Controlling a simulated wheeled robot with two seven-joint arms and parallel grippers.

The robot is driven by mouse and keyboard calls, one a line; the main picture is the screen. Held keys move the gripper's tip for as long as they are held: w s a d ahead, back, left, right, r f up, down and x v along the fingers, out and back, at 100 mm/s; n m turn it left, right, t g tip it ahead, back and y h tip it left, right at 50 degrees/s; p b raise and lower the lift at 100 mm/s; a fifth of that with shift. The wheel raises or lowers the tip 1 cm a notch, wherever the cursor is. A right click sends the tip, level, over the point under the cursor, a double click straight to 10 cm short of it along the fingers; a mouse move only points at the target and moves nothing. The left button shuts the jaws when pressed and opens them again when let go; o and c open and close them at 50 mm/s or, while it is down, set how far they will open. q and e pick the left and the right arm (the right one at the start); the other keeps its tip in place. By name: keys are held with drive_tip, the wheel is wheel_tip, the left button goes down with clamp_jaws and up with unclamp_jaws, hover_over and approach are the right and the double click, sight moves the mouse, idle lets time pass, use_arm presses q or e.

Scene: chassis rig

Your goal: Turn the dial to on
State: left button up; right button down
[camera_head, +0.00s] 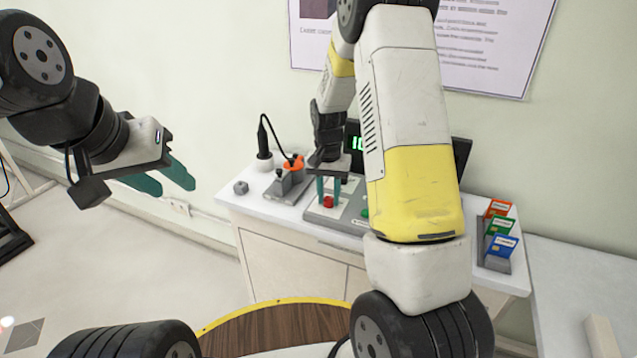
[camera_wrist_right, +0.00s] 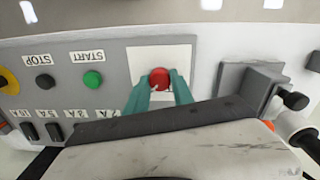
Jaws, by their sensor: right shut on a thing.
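The dial is a red round knob (camera_head: 328,203) on a grey control panel (camera_head: 352,220) on the white table. In the right wrist view the red knob (camera_wrist_right: 159,76) sits on a white square plate on the panel. My right gripper (camera_head: 329,195) points down over it, and its two teal fingers are shut on the knob's sides, one on each side. The knob's pointer and any on or off marks cannot be made out. My left gripper (camera_head: 164,181) is empty and open in the air to the left of the table, its teal fingers apart.
The panel also has a green START button (camera_wrist_right: 92,79) and a black STOP button (camera_wrist_right: 45,82). A grey fixture with an orange part (camera_head: 293,163) stands left of the panel. A rack with coloured cards (camera_head: 498,240) is at the right. My right arm hides the table's middle.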

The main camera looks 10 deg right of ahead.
sight(328, 198)
idle(0.3)
drive_tip(key=c, duration=1.1)
unclamp_jaws()
drive_tip(key=shift+r, duration=0.1)
wheel_tip(328, 198, up, 7)
drive_tip(key=shift+f, duration=0.1)
drive_tip(key=shift+r, duration=0.45)
